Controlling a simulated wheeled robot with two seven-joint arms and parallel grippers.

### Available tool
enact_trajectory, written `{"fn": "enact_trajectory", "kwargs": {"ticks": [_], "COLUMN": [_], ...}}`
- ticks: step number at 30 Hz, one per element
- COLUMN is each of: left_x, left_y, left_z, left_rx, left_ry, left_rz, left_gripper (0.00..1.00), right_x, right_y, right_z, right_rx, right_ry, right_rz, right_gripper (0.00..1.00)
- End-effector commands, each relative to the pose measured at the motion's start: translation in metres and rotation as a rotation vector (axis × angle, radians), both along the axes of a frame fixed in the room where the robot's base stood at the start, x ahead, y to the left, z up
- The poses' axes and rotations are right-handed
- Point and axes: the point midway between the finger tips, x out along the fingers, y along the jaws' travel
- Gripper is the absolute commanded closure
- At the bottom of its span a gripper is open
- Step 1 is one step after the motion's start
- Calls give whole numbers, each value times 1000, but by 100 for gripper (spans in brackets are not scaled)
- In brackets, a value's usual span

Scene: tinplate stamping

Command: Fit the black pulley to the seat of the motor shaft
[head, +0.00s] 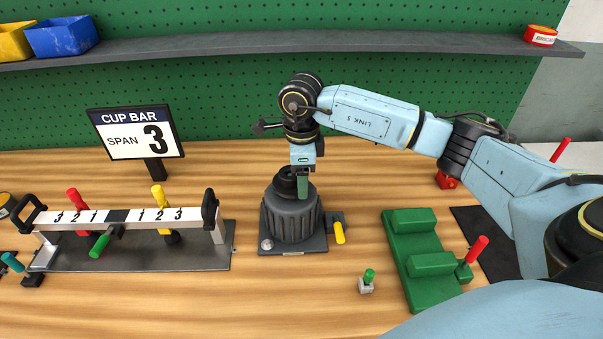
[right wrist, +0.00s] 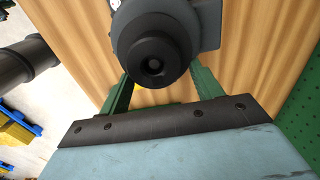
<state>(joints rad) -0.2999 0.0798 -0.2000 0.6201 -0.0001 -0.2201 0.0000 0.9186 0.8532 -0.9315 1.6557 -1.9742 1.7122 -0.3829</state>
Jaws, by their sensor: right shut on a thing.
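The motor (head: 292,222) is a dark grey ribbed body standing upright on a grey base plate in the middle of the table. My right gripper (head: 302,186) points down at its top, with green fingers. It is shut on the black pulley (head: 287,174), which sits at the top of the motor and is partly covered by a finger. In the right wrist view the pulley (right wrist: 152,55) is a round black disc with a central hole, in front of the grey motor (right wrist: 207,22). The shaft and its seat are hidden, so I cannot tell how far the pulley is on. My left gripper is out of view.
A yellow-handled clamp (head: 339,232) is at the motor's right. A green fixture (head: 410,232) with a red handle stands further right, a green-tipped switch (head: 367,280) in front. A cup bar rig (head: 130,255) fills the left, with a sign (head: 137,135) behind. A shelf (head: 300,43) runs behind.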

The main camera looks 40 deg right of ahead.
Motion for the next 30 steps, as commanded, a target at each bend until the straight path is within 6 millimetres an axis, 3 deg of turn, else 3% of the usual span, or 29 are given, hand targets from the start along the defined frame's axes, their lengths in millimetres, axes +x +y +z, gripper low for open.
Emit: {"fn": "enact_trajectory", "kwargs": {"ticks": [14,15,18,21,30], "left_x": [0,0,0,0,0], "left_y": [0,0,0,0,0], "left_z": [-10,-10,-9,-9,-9], "left_rx": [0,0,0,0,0], "left_ry": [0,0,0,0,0], "left_rz": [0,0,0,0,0], "left_gripper": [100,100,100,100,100], "right_x": [1,1,1,0,0], "right_y": [0,0,0,0,0], "right_z": [-12,-12,-11,-11,-10], "right_rx": [1,1,1,1,0], "right_ry": [-3,-3,-3,-2,0], "right_rz": [-1,-1,0,0,0], "right_gripper": [78,34,21,10,10]}}
